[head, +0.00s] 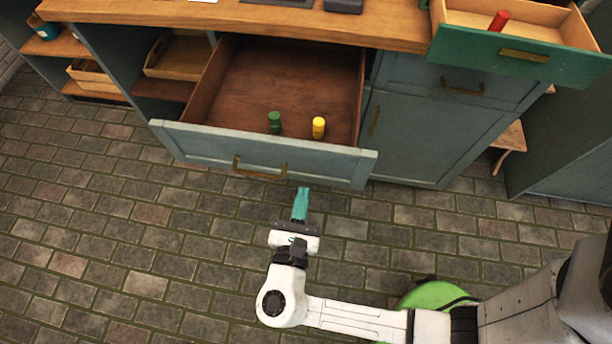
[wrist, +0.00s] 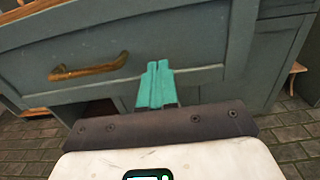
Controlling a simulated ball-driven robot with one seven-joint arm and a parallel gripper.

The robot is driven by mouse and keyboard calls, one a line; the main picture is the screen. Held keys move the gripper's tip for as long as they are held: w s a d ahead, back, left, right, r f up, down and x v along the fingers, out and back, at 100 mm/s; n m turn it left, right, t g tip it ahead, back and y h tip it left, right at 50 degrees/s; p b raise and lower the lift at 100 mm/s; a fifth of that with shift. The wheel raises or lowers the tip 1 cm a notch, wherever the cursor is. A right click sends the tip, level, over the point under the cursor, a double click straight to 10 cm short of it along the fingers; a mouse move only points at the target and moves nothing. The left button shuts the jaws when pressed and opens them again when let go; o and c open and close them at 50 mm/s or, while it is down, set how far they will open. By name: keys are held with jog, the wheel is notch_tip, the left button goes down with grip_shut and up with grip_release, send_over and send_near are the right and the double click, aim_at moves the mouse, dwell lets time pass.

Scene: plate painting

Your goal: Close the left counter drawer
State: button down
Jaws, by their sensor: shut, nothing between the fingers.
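The left counter drawer (head: 215,143) is pulled well out of the blue-grey counter in the head view. Its brass handle (head: 258,169) is on the front panel. A green cylinder (head: 274,122) and a yellow cylinder (head: 319,128) stand inside it near the front. My gripper (head: 302,190), with teal fingers, is shut and empty, pointing at the drawer front just right of the handle. In the wrist view the fingers (wrist: 157,68) overlap the drawer front (wrist: 185,45), with the handle (wrist: 90,68) to their left. I cannot tell whether they touch the panel.
A closed drawer (head: 415,70) and a cupboard door (head: 425,135) are right of the open drawer. Wooden trays (head: 178,58) sit on left shelves. The brick floor (head: 130,230) is clear.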

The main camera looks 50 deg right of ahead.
aim_at(308, 168)
jog(key=shift+x, duration=2.3)
jog(key=shift+w+d, duration=0.15)
jog(key=shift+d, duration=0.05)
jog(key=b+x, duration=0.6)
jog(key=x, duration=2.6)
jog(key=shift+d+f, duration=0.1)
jog(key=shift+w+d+b, duration=0.35)
jog(key=shift+d+b, duration=0.05)
jog(key=shift+d, duration=0.2)
jog(key=shift+w, duration=0.1)
jog(key=shift+r, duration=0.3)
